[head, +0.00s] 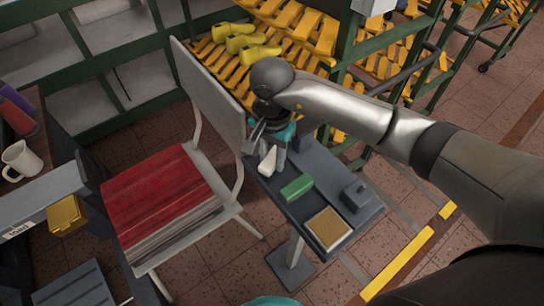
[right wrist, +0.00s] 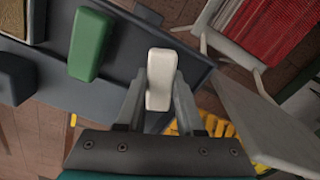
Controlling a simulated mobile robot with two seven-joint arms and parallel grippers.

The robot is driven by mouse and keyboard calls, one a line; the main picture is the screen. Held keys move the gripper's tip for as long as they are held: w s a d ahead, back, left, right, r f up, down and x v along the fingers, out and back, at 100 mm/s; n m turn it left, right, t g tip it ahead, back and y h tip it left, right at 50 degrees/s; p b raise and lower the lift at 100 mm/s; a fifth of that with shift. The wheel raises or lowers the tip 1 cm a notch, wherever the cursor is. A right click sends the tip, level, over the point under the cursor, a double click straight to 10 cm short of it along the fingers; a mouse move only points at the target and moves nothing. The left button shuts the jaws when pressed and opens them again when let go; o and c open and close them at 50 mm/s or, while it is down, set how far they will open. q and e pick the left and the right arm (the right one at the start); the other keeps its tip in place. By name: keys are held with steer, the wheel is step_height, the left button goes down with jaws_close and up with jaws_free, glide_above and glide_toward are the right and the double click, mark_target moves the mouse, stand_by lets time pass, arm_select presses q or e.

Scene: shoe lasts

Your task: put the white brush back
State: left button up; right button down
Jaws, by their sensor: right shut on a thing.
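The white brush (head: 268,163) is a small pale block at the far left end of a narrow grey stand (head: 335,185). My right gripper (head: 273,148) is shut on it from above. In the right wrist view, the white brush (right wrist: 160,72) sits between the two fingers of my right gripper (right wrist: 159,100), its free end pointing up the picture. I cannot tell whether it touches the stand's top. My left gripper does not show.
On the stand are a green block (head: 296,187), a brown-topped pad (head: 327,229) and a dark grey block (head: 355,196). A chair (head: 208,92) with a red seat stands close on the left. A rack (head: 290,30) holds yellow lasts behind. A mug (head: 22,160) is far left.

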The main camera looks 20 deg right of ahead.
steer(key=shift+r, duration=0.1)
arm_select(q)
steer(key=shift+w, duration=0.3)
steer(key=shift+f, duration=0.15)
arm_select(e)
steer(key=shift+f, duration=0.2)
steer(key=c, duration=0.5)
jaws_free()
steer(key=shift+c, duration=0.2)
steer(key=shift+r, duration=0.1)
